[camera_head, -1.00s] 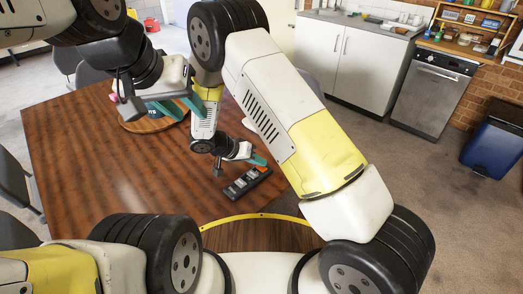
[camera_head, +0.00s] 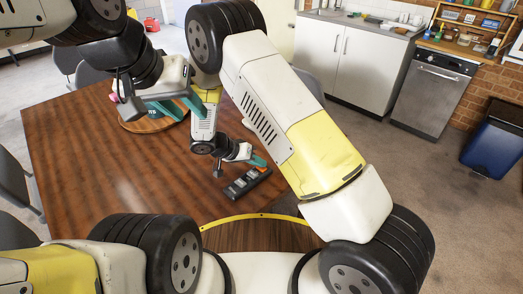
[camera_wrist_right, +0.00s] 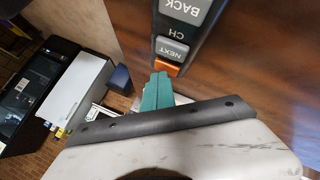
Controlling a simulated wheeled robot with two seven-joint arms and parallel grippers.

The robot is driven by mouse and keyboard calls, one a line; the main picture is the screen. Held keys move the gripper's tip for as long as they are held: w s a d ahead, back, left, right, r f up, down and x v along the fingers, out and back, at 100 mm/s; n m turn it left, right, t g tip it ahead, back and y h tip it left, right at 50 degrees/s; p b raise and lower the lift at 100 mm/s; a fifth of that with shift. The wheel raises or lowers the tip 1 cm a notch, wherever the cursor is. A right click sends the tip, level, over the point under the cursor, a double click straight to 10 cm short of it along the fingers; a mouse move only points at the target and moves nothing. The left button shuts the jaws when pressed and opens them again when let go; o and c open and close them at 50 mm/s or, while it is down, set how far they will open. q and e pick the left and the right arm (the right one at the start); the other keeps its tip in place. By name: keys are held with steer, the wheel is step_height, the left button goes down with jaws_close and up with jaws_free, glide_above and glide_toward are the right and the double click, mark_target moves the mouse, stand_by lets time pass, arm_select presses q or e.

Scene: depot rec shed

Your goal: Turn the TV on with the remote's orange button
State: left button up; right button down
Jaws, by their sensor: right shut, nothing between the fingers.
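The dark remote (camera_head: 247,184) lies on the wooden table near its front edge. In the right wrist view its orange button (camera_wrist_right: 167,67) shows at the near end, beside the grey NEXT key. My right gripper (camera_head: 259,161) is shut and empty, with its teal fingertips at the remote's far end. In the wrist view the fingertips (camera_wrist_right: 159,78) are right by the orange button and partly cover its edge; I cannot tell whether they touch it. My left gripper (camera_head: 180,107) has its teal fingers apart over the round wooden board at the far side. I cannot identify the TV.
The round board (camera_head: 135,126) holds items partly hidden by my left gripper. Chairs stand around the table (camera_head: 90,165). A steel dishwasher (camera_head: 432,92), white cupboards (camera_head: 355,60) and a blue bin (camera_head: 493,147) are beyond. The table's left part is clear.

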mark_target(259, 169)
steer(key=shift+r, duration=0.7)
steer(key=shift+r, duration=2.5)
